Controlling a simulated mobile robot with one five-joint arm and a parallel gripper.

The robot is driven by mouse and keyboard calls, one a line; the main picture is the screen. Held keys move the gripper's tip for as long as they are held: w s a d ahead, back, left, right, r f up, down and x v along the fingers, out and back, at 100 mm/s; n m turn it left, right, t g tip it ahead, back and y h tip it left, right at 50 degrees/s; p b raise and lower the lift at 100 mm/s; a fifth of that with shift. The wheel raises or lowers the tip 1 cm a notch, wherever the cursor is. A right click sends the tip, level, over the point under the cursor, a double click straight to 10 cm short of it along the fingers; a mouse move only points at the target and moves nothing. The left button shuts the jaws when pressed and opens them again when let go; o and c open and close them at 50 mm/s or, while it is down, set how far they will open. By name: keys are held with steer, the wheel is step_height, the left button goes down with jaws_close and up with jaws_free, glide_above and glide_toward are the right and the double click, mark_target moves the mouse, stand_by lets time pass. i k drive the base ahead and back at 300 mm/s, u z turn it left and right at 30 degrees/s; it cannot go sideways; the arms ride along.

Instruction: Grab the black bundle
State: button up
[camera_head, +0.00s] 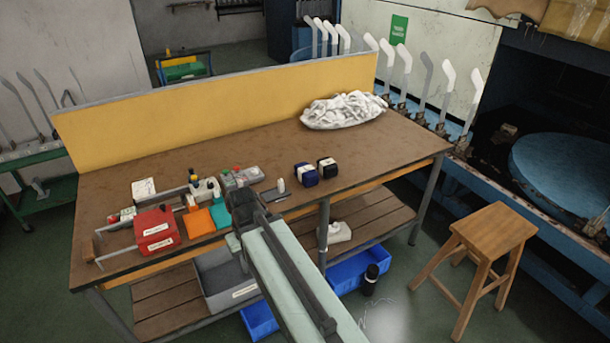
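The black bundle (327,168) is a small block with a pale band. It sits on the brown workbench (265,150), right of the middle. A dark blue bundle (305,174) with a pale band stands close on its left. My arm reaches up from the bottom of the view toward the bench's front edge. My gripper (243,196) is at its far end, left of both bundles and apart from the black one. Its fingers are too small and dark to tell open from shut.
A red box (157,230), orange pad (199,222) and teal pad (221,213) lie left of my gripper. A white cloth heap (343,110) lies at the back right, before the yellow back panel (220,108). A wooden stool (492,232) stands right. Bench right of the black bundle is clear.

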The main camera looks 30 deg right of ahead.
mark_target(327, 166)
steer(key=u, duration=2.75)
steer(key=k, duration=1)
steer(key=z, duration=1.7)
steer(key=i, duration=1)
steer(key=u, duration=0.05)
